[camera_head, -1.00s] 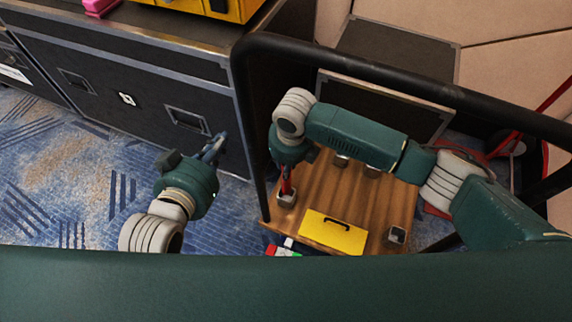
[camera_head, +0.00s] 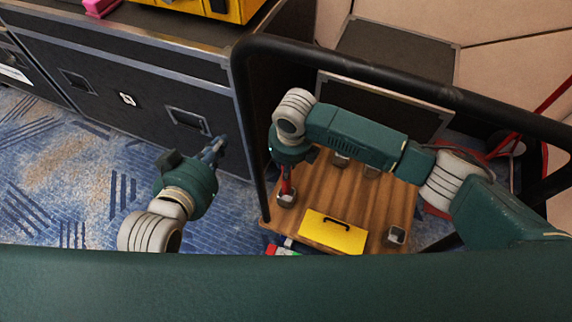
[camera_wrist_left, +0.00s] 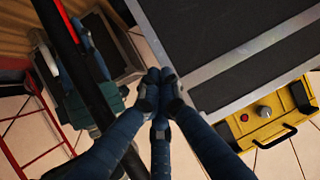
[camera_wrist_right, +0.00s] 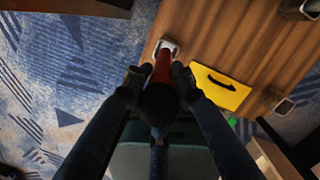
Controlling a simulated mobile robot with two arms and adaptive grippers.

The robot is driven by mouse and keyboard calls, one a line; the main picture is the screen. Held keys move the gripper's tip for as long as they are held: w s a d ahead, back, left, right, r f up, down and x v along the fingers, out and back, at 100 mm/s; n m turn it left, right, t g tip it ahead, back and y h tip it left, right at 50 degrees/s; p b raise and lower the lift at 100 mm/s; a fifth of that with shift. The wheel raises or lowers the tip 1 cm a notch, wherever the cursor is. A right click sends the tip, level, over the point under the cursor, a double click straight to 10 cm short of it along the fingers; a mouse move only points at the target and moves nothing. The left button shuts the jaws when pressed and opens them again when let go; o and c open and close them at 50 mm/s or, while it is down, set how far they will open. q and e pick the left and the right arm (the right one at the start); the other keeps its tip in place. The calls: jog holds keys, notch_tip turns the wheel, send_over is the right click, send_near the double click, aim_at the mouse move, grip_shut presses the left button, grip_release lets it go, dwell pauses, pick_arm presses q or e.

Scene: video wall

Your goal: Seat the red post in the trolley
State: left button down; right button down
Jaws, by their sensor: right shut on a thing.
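The red post (camera_head: 287,181) stands roughly upright at the near left corner of the trolley's wooden deck (camera_head: 320,195). Its lower end is at a grey square corner socket (camera_head: 287,200); I cannot tell how deep it sits. My right gripper (camera_wrist_right: 158,80) is shut around the post in the right wrist view, where the post (camera_wrist_right: 161,68) points at the socket (camera_wrist_right: 166,46). In the head view, my right wrist hides the post's upper part. My left gripper (camera_head: 216,150) is empty beside the trolley, fingertips together in the left wrist view (camera_wrist_left: 159,80).
A yellow box with a black handle (camera_head: 333,232) lies on the deck, near another socket (camera_head: 397,236). The trolley's black rail (camera_head: 400,88) arches over the deck. A black flight case (camera_head: 130,95) stands left. Blue carpet (camera_head: 60,190) is open at lower left.

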pick_arm(q)
jog(key=shift+s+a+f+g+y, duration=0.2)
jog(key=shift+s+f+g, duration=0.15)
jog(key=shift+f, duration=0.2)
jog(key=shift+s+a+f+g+y, duration=0.15)
jog(key=shift+s+f+g, duration=0.1)
jog(key=shift+s+f, duration=0.25)
jog(key=shift+f, duration=0.15)
jog(key=shift+s+a+f, duration=0.1)
jog(key=shift+s+f, duration=0.05)
jog(key=shift+s, duration=0.1)
jog(key=shift+s+a+f+g+y+p, duration=0.15)
jog(key=shift+s+a+f+g+p, duration=0.15)
jog(key=shift+s+f+g, duration=0.45)
jog(key=shift+s+a+f+g+y+p, duration=0.1)
jog(key=shift+s+a+f+g+p, duration=0.2)
jog(key=shift+s+f+g, duration=0.45)
dwell(0.4)
jog(key=shift+f+t, duration=0.1)
jog(key=shift+t, duration=0.2)
